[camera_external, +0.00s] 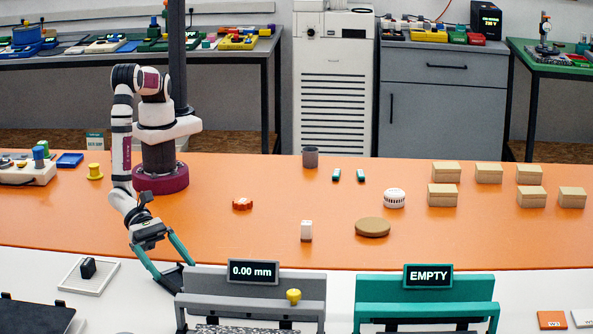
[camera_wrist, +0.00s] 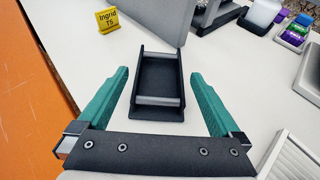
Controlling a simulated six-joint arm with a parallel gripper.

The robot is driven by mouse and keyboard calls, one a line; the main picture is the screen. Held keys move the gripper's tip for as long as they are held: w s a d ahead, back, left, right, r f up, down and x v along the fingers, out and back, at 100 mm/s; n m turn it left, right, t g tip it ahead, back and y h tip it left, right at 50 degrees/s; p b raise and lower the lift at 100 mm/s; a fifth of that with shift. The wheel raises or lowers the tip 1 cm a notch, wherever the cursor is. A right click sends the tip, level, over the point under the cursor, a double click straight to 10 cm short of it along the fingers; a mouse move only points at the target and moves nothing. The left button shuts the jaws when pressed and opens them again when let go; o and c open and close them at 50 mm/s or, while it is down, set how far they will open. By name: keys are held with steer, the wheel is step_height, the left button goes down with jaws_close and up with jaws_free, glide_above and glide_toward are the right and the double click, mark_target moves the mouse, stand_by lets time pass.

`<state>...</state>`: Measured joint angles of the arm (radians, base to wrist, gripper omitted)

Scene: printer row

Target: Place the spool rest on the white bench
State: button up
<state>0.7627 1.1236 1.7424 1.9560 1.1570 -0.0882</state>
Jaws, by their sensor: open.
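The spool rest is probably the black open cradle with two grey rollers, seen in the wrist view (camera_wrist: 158,101). It sits on the white bench (camera_wrist: 60,55), and in the external view it is a small dark shape (camera_external: 170,283) on the bench's white surface (camera_external: 120,305), left of the grey machine. My gripper (camera_wrist: 159,74) is open, with one green finger on each side of the cradle and a gap showing on both sides. In the external view my gripper (camera_external: 174,269) reaches down beside the orange mat's front edge.
A grey machine (camera_external: 250,285) reading 0.00 mm stands close right of my gripper; a teal machine (camera_external: 425,288) reading EMPTY is further right. A white tray (camera_external: 97,287) with a dark block lies left. A yellow sign (camera_wrist: 108,20) stands beyond. The orange surface (camera_external: 300,260) lies behind.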

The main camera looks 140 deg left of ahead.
steer(key=v, duration=0.8)
steer(key=shift+s, duration=0.15)
steer(key=w+a+r+n+y, duration=0.2)
steer(key=a+r+n+y, duration=0.35)
steer(key=a+r, duration=0.5)
steer(key=s+a+r+n+g+y, duration=0.2)
steer(key=s+a+n+g, duration=0.15)
steer(key=a, duration=0.35)
steer(key=s+a+r+n+g+y, duration=0.1)
steer(key=s+a+r+n+g, duration=0.15)
steer(key=a+n, duration=0.35)
steer(key=s+a+r+n+g+y, duration=0.2)
steer(key=s+a+n, duration=0.1)
steer(key=a, duration=0.4)
steer(key=s+a+r+n+g+h, duration=0.15)
steer(key=s+a+n+g, duration=0.3)
steer(key=s, duration=0.55)
steer(key=s+d+f+n+g+h, duration=0.1)
steer(key=s+d+n+h, duration=0.3)
steer(key=s+n+h, duration=0.3)
steer(key=s+n, duration=0.1)
steer(key=s, duration=0.3)
steer(key=shift+s+d+f, duration=0.15)
steer(key=shift+s+d, duration=0.05)
steer(key=shift+d, duration=0.15)
